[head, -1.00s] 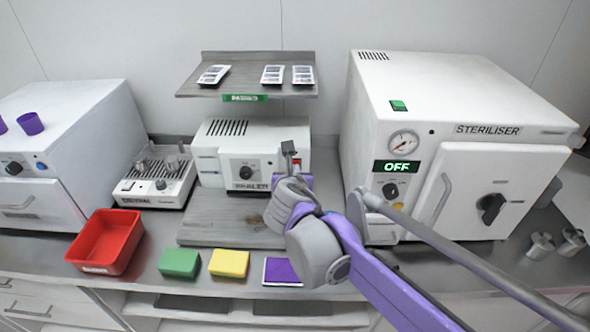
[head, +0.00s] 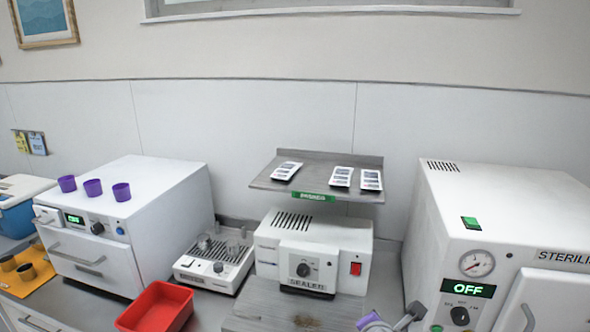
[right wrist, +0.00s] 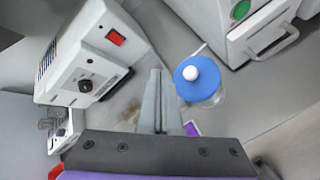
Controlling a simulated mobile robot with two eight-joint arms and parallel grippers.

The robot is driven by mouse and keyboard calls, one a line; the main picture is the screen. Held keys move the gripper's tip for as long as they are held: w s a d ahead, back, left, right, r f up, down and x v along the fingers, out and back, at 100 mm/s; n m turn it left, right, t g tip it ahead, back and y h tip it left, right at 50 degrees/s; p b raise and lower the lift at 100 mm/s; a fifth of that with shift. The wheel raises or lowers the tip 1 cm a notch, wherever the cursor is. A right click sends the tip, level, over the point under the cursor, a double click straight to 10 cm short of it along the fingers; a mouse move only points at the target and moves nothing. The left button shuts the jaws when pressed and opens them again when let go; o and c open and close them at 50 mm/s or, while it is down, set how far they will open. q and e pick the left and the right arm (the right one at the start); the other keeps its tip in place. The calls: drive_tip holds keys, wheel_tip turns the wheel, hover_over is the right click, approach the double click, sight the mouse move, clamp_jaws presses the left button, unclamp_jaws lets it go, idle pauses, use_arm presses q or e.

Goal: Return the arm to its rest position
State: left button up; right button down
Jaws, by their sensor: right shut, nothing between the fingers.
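My right gripper (right wrist: 157,105) shows in the right wrist view. Its two grey fingers are together with nothing between them. They are above the worktop, between the white sealer (right wrist: 85,60) and the steriliser (right wrist: 255,25), apart from both. In the head view only a small grey and purple piece of my right arm shows at the bottom edge, in front of the sealer (head: 320,245) and to the left of the steriliser (head: 515,220). My left gripper is in neither view now.
A blue-topped container (right wrist: 195,72) with a white knob stands near the right fingers. A wall shelf (head: 275,182) with several pouches hangs above the sealer. A red tray (head: 158,308) and a white box with purple cups (head: 93,188) are at left.

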drive_tip(key=s+f+m+g+y, duration=0.2)
drive_tip(key=s+f+m, duration=0.5)
drive_tip(key=s+m, duration=0.3)
drive_tip(key=s+f+m+g+y, duration=0.1)
drive_tip(key=s+f+m+g, duration=0.1)
drive_tip(key=s+f+m, duration=0.5)
drive_tip(key=s+m, duration=0.3)
drive_tip(key=m, duration=0.3)
drive_tip(key=shift+a+f+g+y, duration=0.25)
drive_tip(key=shift+a+g+y, duration=0.05)
drive_tip(key=shift+a+y, duration=0.1)
